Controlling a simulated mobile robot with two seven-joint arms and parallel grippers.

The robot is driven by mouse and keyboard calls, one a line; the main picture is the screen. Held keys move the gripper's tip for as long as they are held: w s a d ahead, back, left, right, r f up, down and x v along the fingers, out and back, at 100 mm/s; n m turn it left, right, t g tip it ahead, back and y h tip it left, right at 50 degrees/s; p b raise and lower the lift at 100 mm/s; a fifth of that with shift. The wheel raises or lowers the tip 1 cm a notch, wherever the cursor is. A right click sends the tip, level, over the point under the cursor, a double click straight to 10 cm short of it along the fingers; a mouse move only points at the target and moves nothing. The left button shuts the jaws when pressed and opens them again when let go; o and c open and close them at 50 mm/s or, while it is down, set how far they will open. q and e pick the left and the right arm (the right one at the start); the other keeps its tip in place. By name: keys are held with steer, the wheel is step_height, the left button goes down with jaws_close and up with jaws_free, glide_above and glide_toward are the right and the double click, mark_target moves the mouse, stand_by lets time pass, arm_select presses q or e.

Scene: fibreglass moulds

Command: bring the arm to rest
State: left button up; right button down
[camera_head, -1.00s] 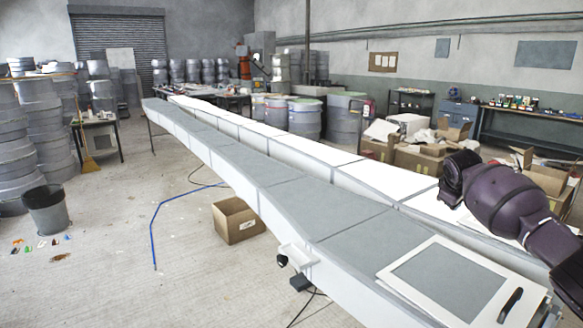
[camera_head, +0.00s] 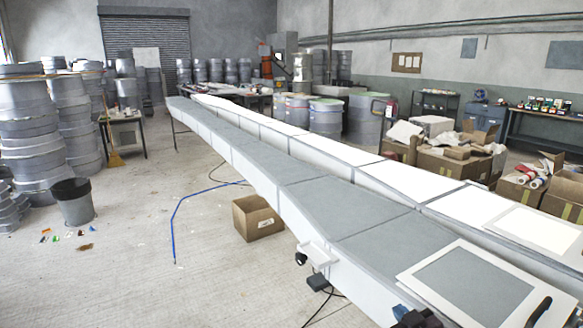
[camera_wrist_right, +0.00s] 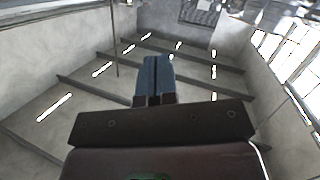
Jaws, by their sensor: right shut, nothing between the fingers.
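My right gripper shows in the right wrist view (camera_wrist_right: 153,80) with its two blue fingers pressed together and nothing between them. The fingers point up toward the ceiling, with bright light strips and beams behind them. In the head view only a small dark and blue part of this gripper (camera_head: 416,319) shows at the bottom edge, in front of the near side of the long grey table. The rest of my right arm is out of the head view. My left gripper is in neither view.
The long grey-topped table (camera_head: 375,232) runs from the lower right to the back left. A pale frame (camera_head: 428,282) with a grey panel lies on its near end. A cardboard box (camera_head: 258,217) and grey bin (camera_head: 75,203) stand on the floor. Open floor lies at left.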

steer(key=s+d+f+m+g+h, duration=0.1)
steer(key=s+f, duration=0.4)
steer(key=s, duration=0.4)
steer(key=s+d+f+m+g+h, duration=0.1)
steer(key=s+f+m, duration=0.1)
steer(key=s+f, duration=0.3)
steer(key=s+f+m+g+h, duration=0.1)
steer(key=s+f, duration=0.4)
steer(key=s, duration=0.7)
steer(key=shift+s+d+f+m+g+b, duration=0.3)
steer(key=shift+d+g, duration=0.1)
steer(key=shift+d, duration=0.1)
